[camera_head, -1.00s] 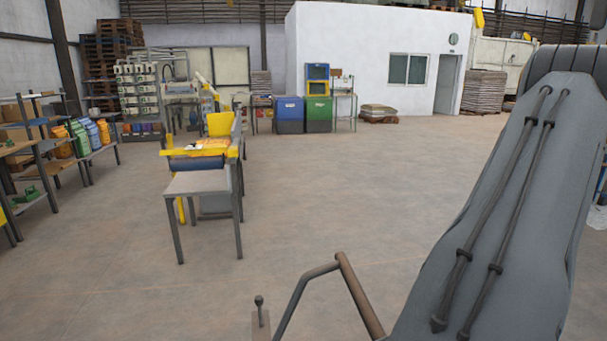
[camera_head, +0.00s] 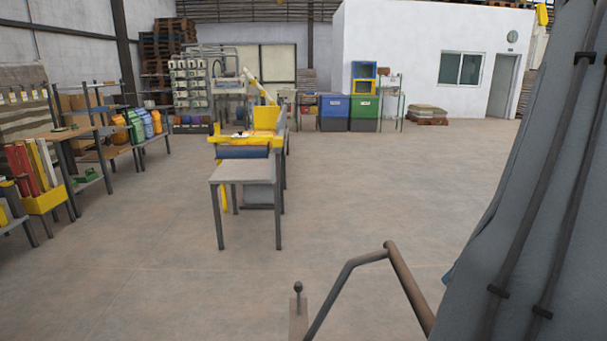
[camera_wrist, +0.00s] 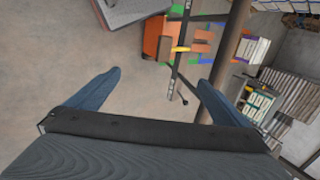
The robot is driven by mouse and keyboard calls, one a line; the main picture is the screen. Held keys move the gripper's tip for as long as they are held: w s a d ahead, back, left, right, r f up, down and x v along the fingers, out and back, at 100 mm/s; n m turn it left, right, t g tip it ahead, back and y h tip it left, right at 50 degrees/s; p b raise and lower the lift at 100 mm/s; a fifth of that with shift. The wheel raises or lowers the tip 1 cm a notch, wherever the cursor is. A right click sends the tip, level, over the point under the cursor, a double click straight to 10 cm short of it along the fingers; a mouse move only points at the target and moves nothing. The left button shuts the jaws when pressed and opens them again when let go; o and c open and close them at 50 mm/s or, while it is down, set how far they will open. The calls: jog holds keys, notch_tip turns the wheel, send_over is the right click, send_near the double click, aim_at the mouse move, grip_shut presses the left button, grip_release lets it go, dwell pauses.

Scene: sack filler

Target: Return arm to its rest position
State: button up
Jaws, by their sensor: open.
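My gripper (camera_wrist: 158,88) shows in the wrist view with its two blue-grey fingers spread wide apart. Nothing is between the fingers, only the floor and shelving far behind them. The wrist view is tilted on its side. In the head view my grey arm link (camera_head: 545,200) fills the right edge, and the gripper itself is out of that picture.
A grey table (camera_head: 240,170) with a yellow-framed conveyor (camera_head: 243,152) stands ahead, left of centre. Shelves with coloured sacks (camera_head: 138,125) line the left wall. Blue (camera_head: 334,107) and green (camera_head: 364,107) bins stand at the back. The floor (camera_head: 380,190) at centre right is clear.

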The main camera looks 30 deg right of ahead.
jog(key=shift+w+a+b, duration=0.3)
jog(key=shift+w+a, duration=0.1)
jog(key=shift+a, duration=0.45)
jog(key=shift+w+a+b, duration=0.25)
jog(key=shift+w+a, duration=0.2)
jog(key=shift+a, duration=0.4)
jog(key=shift+w+a+b, duration=0.3)
jog(key=shift+w+a, duration=0.1)
jog(key=shift+a, duration=0.45)
